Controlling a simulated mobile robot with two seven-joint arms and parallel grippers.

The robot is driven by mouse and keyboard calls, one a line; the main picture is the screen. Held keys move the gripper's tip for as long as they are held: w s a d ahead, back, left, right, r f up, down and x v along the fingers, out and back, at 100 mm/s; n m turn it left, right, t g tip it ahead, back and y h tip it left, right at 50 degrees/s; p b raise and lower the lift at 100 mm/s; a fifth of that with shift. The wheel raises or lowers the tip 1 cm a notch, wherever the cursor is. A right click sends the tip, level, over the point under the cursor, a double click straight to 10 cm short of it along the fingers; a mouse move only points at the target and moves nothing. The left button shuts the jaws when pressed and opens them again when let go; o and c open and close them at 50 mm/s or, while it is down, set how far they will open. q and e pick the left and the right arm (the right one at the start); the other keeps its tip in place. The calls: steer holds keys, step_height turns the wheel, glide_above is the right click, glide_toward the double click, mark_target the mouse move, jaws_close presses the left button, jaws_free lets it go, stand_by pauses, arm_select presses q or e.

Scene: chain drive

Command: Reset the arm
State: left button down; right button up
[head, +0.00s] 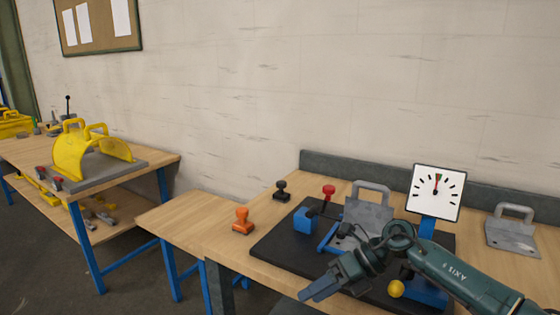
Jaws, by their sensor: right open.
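My right arm (455,275) comes in from the lower right over the workbench. My right gripper (322,290) is open and empty, pointing left and down above the front edge of the black base board (275,245). On the board, partly behind my arm, stand a grey metal cover with a handle (370,208), a blue block (304,221) and a red-knobbed lever (328,192). A white dial gauge (436,192) stands on a blue post, its needle near the top. A yellow ball knob (396,289) shows below my arm. My left gripper is out of view.
An orange stamp-like piece (243,220) and a black one (282,190) stand left of the board. A grey handled plate (512,232) lies at the right. A second bench at the left bears a yellow guard (82,155). A lower wooden table (185,220) between them is clear.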

steer(key=s+a+r+m+t+y, duration=0.1)
steer(key=s+a+m+t+y, duration=0.5)
steer(key=a+m+y, duration=0.4)
arm_select(q)
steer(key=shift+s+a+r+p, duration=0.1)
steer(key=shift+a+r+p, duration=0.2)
steer(key=shift+p, duration=0.65)
arm_select(e)
steer(key=s+d+f+m+t+h, duration=0.3)
steer(key=s+d+f+m+h, duration=0.5)
steer(key=m, duration=0.7)
steer(key=s+d+f+m+t+h, duration=0.2)
steer(key=s+d+f+m+h, duration=0.6)
steer(key=f+m, duration=0.3)
steer(key=m+h, duration=0.1)
steer(key=m, duration=0.3)
steer(key=shift+s+d+t, duration=0.2)
steer(key=shift+s+t, duration=0.1)
steer(key=shift+t, duration=0.1)
steer(key=shift+f, duration=0.1)
